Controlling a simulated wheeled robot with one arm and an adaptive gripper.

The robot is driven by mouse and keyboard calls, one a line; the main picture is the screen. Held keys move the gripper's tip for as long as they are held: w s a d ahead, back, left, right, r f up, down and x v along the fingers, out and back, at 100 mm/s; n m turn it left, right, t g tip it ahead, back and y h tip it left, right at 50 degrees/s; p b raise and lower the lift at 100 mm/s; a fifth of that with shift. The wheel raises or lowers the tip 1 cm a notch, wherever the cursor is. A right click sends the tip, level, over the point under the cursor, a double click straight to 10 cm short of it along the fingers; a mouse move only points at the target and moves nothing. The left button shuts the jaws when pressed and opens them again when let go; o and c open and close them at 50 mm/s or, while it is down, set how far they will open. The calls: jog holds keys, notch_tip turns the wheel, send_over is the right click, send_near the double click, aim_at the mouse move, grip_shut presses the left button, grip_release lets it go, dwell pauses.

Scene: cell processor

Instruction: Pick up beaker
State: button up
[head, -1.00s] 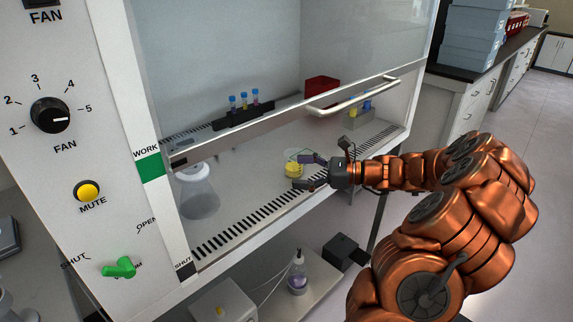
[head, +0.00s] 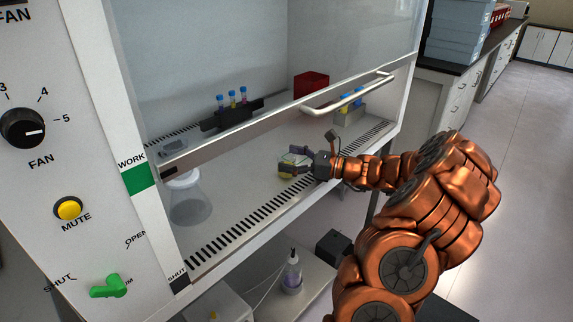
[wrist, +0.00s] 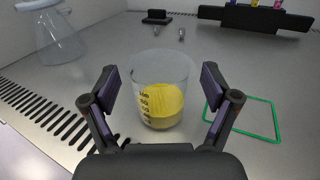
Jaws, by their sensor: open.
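The beaker (wrist: 162,95) is clear glass with dark volume marks and yellow liquid in its lower part. It stands upright on the cabinet's work surface. In the wrist view my gripper (wrist: 160,90) is open, with one finger on each side of the beaker and a visible gap to the glass on both sides. In the head view my gripper (head: 290,164) reaches under the raised glass front, and the beaker is partly hidden behind its fingers.
A green square outline (wrist: 243,118) lies right of the beaker. A large clear flask (head: 189,198) stands to the left. A tube rack (head: 232,112), a red box (head: 311,85) and another rack (head: 350,110) stand further back. The sash handle (head: 348,95) is above my arm.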

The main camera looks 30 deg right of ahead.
jog(key=shift+w+a, duration=0.25)
jog(key=shift+w, duration=0.1)
jog(key=c, duration=1.3)
jog(key=shift+r, duration=1.75)
jog(key=s+a+b, duration=0.1)
jog(key=s+a, duration=0.1)
jog(key=s, duration=0.5)
jog(key=s+a+r+b, duration=0.1)
jog(key=s+a, duration=0.1)
jog(key=s, duration=0.6)
jog(key=shift+s+r, duration=0.25)
jog(key=shift+s, duration=0.05)
